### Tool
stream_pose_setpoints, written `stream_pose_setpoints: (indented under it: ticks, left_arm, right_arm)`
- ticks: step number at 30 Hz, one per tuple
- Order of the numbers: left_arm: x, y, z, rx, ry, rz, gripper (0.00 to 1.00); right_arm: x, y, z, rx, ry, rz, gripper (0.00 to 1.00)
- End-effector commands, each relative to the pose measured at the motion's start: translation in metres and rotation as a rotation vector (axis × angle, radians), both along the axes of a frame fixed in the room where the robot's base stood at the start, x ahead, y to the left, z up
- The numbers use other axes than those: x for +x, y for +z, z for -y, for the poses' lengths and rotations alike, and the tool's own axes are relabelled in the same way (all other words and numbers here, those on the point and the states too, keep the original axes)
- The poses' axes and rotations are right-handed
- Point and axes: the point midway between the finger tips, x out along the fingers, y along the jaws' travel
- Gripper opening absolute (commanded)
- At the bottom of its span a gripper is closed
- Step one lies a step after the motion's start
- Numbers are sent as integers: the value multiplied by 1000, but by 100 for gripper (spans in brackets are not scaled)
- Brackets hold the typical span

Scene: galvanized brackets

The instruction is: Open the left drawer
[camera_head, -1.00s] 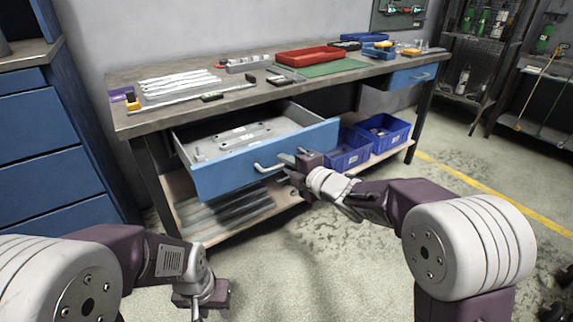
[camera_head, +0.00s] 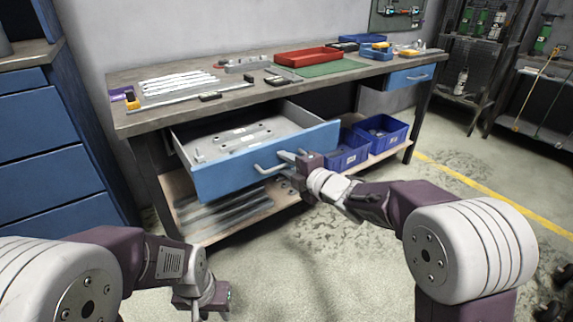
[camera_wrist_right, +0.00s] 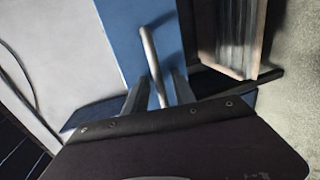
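The left drawer (camera_head: 232,174) under the workbench has a blue front and stands pulled well out, with several flat grey metal parts (camera_head: 240,136) inside. Its bar handle (camera_head: 268,168) is on the front. My right gripper (camera_head: 286,158) is at the right end of this handle. In the right wrist view, the handle (camera_wrist_right: 152,62) runs between the two fingers (camera_wrist_right: 160,84), which stand apart with a gap beside the bar, so they look open around it. My left gripper (camera_head: 222,304) hangs low at the bottom, away from the drawer; its fingers are not clear.
The workbench (camera_head: 225,108) carries metal strips, a red tray (camera_head: 308,56) and a green mat (camera_head: 330,67). Blue bins (camera_head: 380,132) and a lower shelf (camera_head: 290,192) lie below. A blue cabinet (camera_head: 40,120) stands at left. The floor before the bench is clear.

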Motion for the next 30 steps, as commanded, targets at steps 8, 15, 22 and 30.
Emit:
stream_pose_setpoints:
  ticks: [8, 15, 22, 30]
  left_arm:
    - [0, 14, 0, 0, 0, 0, 36]
    - [0, 26, 0, 0, 0, 0, 36]
    - [0, 27, 0, 0, 0, 0, 36]
    - [0, 27, 0, 0, 0, 0, 36]
  right_arm:
    - [-29, 12, 23, 0, -3, -1, 32]
    - [-65, 19, 48, 0, -3, 0, 32]
    - [-72, 18, 52, -1, 0, 1, 32]
    - [-72, 19, 53, 0, -1, 1, 32]
